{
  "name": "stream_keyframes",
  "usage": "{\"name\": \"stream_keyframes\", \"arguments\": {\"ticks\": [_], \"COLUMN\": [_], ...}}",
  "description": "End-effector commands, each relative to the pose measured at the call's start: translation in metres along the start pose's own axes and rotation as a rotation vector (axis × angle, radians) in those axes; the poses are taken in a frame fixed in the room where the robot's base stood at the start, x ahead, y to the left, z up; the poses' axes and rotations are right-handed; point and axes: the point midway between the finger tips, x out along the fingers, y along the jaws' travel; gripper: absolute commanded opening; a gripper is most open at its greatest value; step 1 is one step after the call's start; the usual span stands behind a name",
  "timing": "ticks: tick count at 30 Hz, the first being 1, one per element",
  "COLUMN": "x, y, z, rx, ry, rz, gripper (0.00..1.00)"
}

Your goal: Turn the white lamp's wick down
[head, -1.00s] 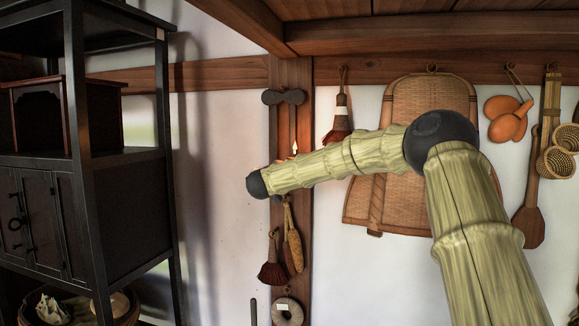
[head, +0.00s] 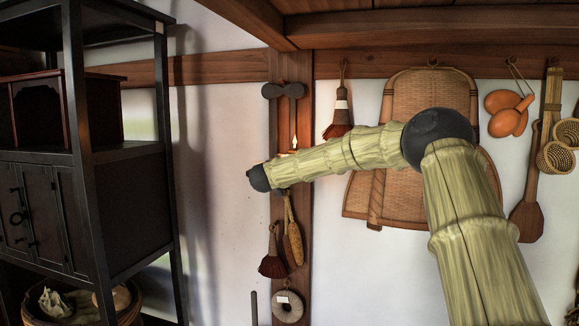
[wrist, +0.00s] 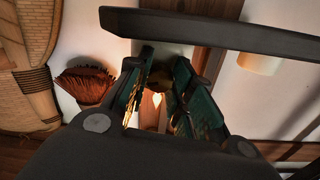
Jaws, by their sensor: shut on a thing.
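A small lit flame (head: 294,143) burns in front of the wooden post, just above my forearm in the head view. The lamp body below it is mostly hidden behind my arm, so its white colour cannot be made out. In the wrist view the flame (wrist: 156,99) shows between the dark green fingers of my gripper (wrist: 158,72). The fingers are shut on a small part of the lamp at their tips. That part is dark and mostly hidden by the fingers. In the head view my gripper is hidden behind the end of my arm.
A dark shelf cabinet (head: 125,215) stands at the left. A hand broom (head: 338,120), a woven winnowing basket (head: 405,110) and gourds (head: 507,115) hang to the right. A small broom (head: 272,262) and a stone ring (head: 287,306) hang below the arm. Bare wall lies left of the post.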

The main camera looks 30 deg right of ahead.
Motion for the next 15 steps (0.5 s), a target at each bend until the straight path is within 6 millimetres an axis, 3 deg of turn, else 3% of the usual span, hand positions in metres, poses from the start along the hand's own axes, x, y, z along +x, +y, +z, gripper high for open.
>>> {"name": "stream_keyframes", "arguments": {"ticks": [8,15], "x": [-0.0002,-0.0002], "y": [0.0008,0.0012], "z": [0.0033,0.0057], "rx": [0.090,0.275], "ry": [-0.001,-0.007], "rz": [0.000,0.001], "gripper": [0.00,0.00]}}
